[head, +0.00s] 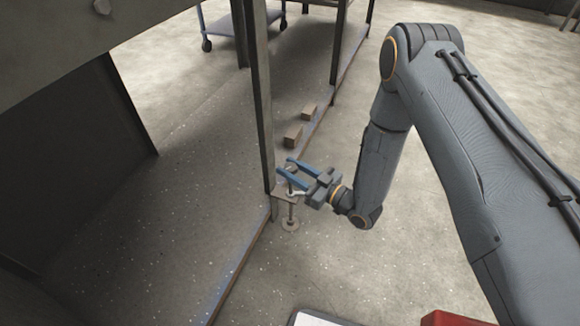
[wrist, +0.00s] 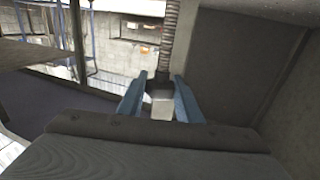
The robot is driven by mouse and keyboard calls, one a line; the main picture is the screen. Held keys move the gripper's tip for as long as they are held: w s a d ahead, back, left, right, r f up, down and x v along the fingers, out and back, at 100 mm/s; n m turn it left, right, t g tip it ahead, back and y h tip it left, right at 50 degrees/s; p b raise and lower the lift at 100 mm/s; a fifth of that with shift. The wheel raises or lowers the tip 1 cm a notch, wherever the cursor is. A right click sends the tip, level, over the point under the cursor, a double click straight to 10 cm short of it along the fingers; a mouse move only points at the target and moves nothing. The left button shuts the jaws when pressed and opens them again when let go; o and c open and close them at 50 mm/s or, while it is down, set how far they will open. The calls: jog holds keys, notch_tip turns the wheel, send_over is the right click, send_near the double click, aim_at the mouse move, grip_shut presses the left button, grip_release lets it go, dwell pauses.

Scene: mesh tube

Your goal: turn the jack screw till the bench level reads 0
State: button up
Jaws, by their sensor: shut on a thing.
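The jack screw (head: 291,212) stands upright at the bench's corner, beside a dark metal leg (head: 262,100), with a round foot at its bottom. My gripper (head: 286,167) reaches it from the right with its two blue fingers. In the wrist view the threaded rod (wrist: 170,40) rises behind the fingers, and a pale block-shaped part of the screw (wrist: 162,104) sits between them. My gripper (wrist: 161,98) is shut on this part. I cannot make out the bench level or any reading in either view.
Two small brown blocks (head: 293,136) lie near the bench's edge. A wheeled cart (head: 225,20) stands at the back. A red object (head: 452,319) and a pale flat item (head: 314,319) show at the bottom edge.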

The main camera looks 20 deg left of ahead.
aim_at(296, 172)
jog(key=o, duration=1)
jog(key=shift+o, duration=0.2)
jog(key=shift+d, duration=0.1)
jog(key=p+v, duration=0.2)
jog(key=v, duration=0.5)
jog(key=shift+s+d, duration=0.15)
jog(key=shift+d, duration=0.15)
